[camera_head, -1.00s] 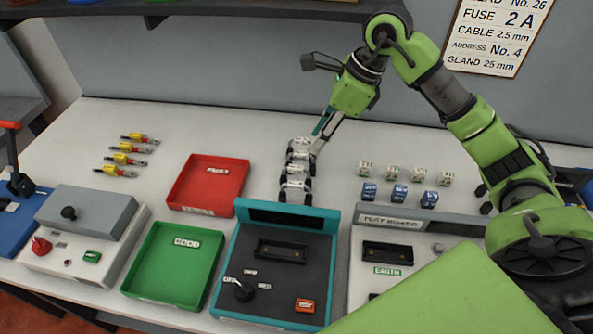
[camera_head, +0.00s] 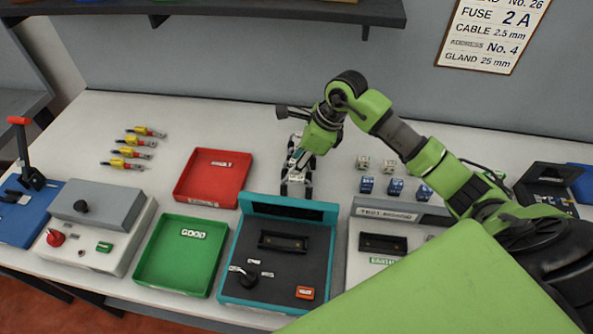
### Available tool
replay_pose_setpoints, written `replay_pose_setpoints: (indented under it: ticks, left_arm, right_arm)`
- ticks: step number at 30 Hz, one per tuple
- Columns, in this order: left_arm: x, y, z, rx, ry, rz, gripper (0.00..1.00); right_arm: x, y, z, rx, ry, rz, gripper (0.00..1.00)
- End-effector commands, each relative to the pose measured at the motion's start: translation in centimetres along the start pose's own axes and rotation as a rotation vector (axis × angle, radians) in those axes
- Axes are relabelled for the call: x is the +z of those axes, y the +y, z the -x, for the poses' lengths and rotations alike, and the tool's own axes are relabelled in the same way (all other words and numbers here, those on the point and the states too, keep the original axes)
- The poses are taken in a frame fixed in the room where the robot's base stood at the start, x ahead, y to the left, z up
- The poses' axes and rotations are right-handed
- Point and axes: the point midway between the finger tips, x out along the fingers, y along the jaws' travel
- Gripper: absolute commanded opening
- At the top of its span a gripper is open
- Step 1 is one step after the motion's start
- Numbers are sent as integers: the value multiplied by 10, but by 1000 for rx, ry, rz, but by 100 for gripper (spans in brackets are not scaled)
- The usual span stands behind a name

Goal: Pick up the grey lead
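No piece in the camera_head view can be surely picked out as the grey lead. Several small grey-white and black pieces (camera_head: 298,187) stand in a row behind the teal-framed unit, and may include it. My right gripper (camera_head: 297,160) is pointed down over this row and hides part of it. Its fingers are small and overlap the pieces, so I cannot tell whether they are open, shut or touching one. My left gripper is out of view.
A red tray (camera_head: 242,183) and a green tray (camera_head: 147,268) lie left of the teal-framed unit (camera_head: 228,288). Several yellow-and-red connectors (camera_head: 130,152) lie at the left. White blocks (camera_head: 363,162) and blue blocks (camera_head: 367,184) stand right of the row. A shelf hangs above.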

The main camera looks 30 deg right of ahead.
Motion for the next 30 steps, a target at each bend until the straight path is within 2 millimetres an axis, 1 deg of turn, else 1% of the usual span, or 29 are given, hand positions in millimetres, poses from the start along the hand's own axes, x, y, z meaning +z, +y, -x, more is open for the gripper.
replay_pose_setpoints:
  ticks: [5, 6, 8, 9, 23, 26, 30]
  left_arm:
    - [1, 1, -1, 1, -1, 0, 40]
    - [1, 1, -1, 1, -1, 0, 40]
    - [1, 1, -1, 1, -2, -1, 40]
    - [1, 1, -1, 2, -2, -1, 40]
    - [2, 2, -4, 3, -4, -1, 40]
    - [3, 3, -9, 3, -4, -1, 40]
    - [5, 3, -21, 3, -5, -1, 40]
  right_arm:
    - [0, 0, 0, -1, 0, 0, 30]
    - [0, 0, 0, -1, 0, 0, 19]
    - [0, 0, 0, -1, 0, 0, 4]
    - [0, 0, 0, -1, 0, 0, 0]
    - [1, -1, 3, -3, -1, 0, 0]
    - [4, -2, 9, -5, -3, 2, 0]
    - [11, -2, 25, -7, -3, 4, 0]
